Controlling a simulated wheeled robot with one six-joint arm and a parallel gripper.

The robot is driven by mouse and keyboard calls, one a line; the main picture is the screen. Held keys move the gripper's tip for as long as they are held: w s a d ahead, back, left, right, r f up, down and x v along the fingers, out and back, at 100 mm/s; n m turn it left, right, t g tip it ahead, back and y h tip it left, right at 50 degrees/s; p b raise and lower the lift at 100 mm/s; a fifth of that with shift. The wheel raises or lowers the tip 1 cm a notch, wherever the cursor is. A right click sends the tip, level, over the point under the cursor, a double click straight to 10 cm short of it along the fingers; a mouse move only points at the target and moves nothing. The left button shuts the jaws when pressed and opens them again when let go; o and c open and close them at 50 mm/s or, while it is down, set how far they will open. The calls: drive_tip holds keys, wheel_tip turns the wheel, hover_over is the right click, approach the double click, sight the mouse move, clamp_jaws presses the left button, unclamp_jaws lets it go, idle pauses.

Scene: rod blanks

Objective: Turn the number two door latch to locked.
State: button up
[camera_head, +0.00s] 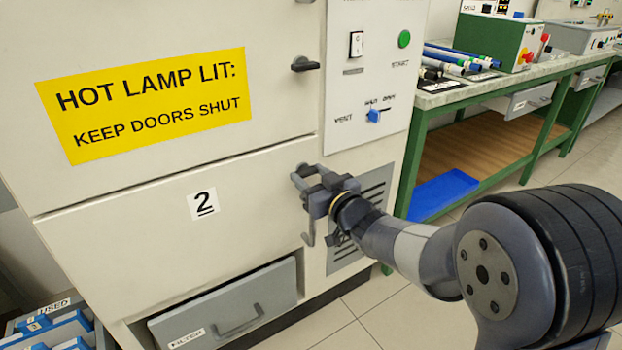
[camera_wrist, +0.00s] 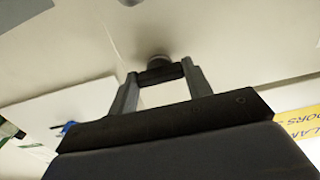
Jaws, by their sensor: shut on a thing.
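The number two door (camera_head: 150,250) is the lower cream door of the cabinet, marked with a white "2" label (camera_head: 204,204). It looks shut. My gripper (camera_head: 303,176) is at this door's upper right edge. In the wrist view, my gripper (camera_wrist: 162,78) is shut on the dark door latch (camera_wrist: 158,62), whose bar lies between the two fingertips and whose round hub sits against the door. In the head view the latch is mostly hidden by my fingers, so I cannot tell its setting.
The upper door has its own dark latch (camera_head: 305,64) and a yellow warning sign (camera_head: 145,103). A panel (camera_head: 372,90) with switches, a green button and a blue knob is at right. A grey filter drawer (camera_head: 225,305) is below. A green-framed bench (camera_head: 500,90) stands right.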

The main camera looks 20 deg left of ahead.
idle(0.3)
drive_tip(key=o, duration=1)
drive_tip(key=p+v, duration=0.2)
drive_tip(key=v, duration=0.8)
drive_tip(key=shift+s+d+p, duration=0.25)
drive_tip(key=shift+s+p, duration=0.05)
